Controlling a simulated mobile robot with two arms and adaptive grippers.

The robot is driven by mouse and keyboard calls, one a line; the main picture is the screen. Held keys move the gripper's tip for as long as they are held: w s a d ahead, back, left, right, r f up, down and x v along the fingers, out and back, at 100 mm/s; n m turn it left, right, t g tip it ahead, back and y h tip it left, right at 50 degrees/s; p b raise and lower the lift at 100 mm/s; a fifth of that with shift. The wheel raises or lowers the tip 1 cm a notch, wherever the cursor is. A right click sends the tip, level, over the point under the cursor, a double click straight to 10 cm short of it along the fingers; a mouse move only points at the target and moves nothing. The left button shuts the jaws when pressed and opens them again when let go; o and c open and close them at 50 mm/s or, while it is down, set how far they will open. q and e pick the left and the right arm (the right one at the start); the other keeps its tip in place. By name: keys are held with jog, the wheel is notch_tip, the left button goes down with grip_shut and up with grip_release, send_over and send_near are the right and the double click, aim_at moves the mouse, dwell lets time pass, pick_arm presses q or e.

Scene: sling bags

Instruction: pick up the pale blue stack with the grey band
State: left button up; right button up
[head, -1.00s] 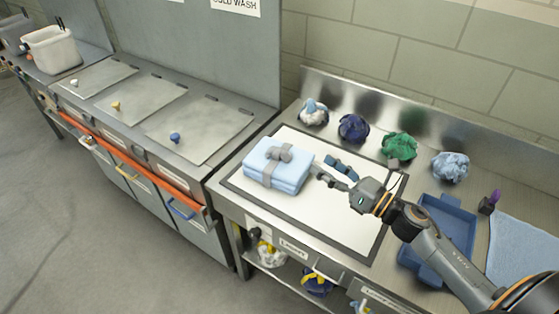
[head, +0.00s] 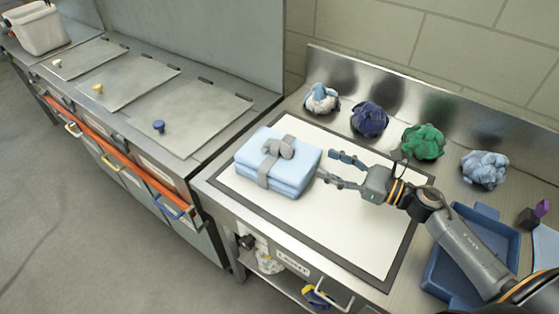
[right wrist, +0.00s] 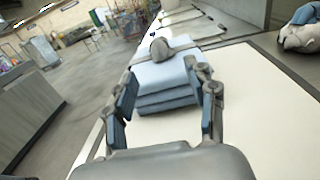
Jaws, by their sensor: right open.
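The pale blue stack (head: 290,178) of folded cloth lies on the white board with a dark border, near its left end. A grey band (head: 264,172) with a knot on top wraps it. My right gripper (head: 334,168) is open just to the right of the stack, its fingers pointing at it. In the right wrist view the stack (right wrist: 165,78) is ahead, between and beyond the open fingers (right wrist: 163,105), with nothing held. I cannot tell whether a fingertip touches the stack. My left gripper is not in view.
Several crumpled cloths, including a navy one (head: 369,118) and a green one (head: 422,141), sit along the back of the counter. A blue tray (head: 446,277) is at the right, below my arm. The white board (head: 330,225) is clear in front of the gripper.

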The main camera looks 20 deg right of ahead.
aim_at(290, 149)
jog(key=p+x, duration=0.1)
jog(key=x, duration=0.4)
jog(key=p+x, duration=0.1)
jog(key=x, duration=0.1)
jog(key=shift+a+r+p, duration=0.25)
jog(key=shift+r+p, duration=0.05)
jog(key=shift+w+a+f, duration=0.1)
jog(key=shift+w+a, duration=0.2)
jog(key=shift+w, duration=0.1)
jog(key=shift+w+a+p, duration=0.25)
jog(key=shift+p, duration=0.2)
jog(key=p+x, duration=0.1)
jog(key=x, duration=0.2)
jog(key=shift+w+a+p, duration=0.2)
jog(key=shift+a+p, duration=0.05)
jog(key=shift+p, duration=0.15)
jog(key=shift+w+a+f, duration=0.1)
jog(key=shift+w+a, duration=0.2)
jog(key=shift+c, duration=0.2)
grip_shut()
